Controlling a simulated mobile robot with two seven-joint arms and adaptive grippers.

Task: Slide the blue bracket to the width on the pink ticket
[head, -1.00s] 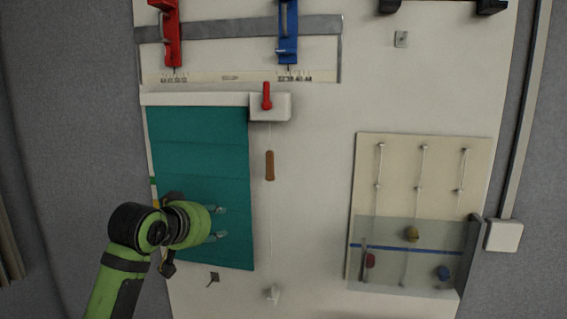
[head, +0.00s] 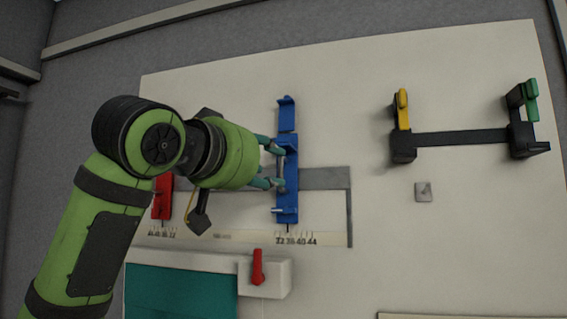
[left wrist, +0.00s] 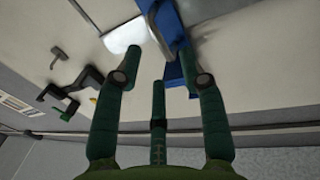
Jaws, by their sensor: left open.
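The blue bracket (head: 287,205) sits upright on the grey rail (head: 328,179), above a printed number scale (head: 297,240). The red bracket (head: 162,198) stands further left, partly behind my wrist. I see no pink ticket. My right gripper is out of view.
A dark rack with yellow (head: 402,108) and green (head: 530,100) levers is at the upper right. The board between is mostly clear.

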